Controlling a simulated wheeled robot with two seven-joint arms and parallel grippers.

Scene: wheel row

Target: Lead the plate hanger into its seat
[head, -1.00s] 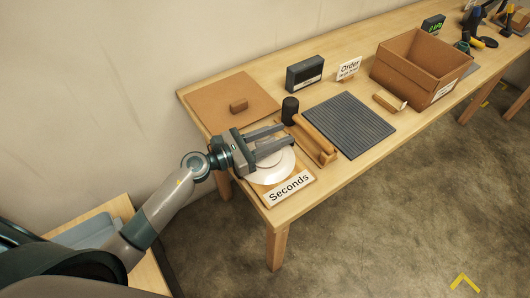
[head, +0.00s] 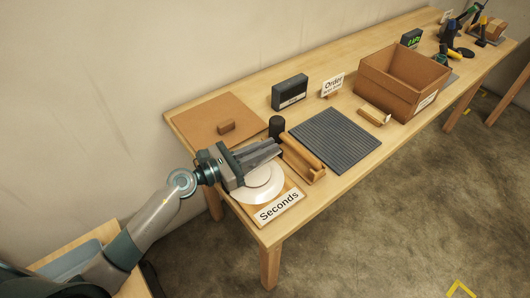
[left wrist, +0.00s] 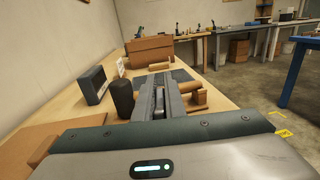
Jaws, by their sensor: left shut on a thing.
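My left gripper (head: 262,156) reaches in over the near left end of the long bench. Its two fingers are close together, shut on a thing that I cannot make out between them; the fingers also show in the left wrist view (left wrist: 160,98). White plates (head: 263,188) lie on a board with the sign "Seconds" (head: 279,206), below and partly behind the fingers. I cannot pick out the plate hanger or its seat with certainty. A wooden holder with a rounded bar (head: 304,160) stands just right of the fingertips. My right gripper is not in view.
A dark cylinder (head: 276,127) stands close beyond the fingertips. A brown board with a small block (head: 200,118) lies at the back left. A ribbed grey mat (head: 335,140) is empty. A black box (head: 289,92), an "Order" sign (head: 332,84) and a carton (head: 400,85) stand behind.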

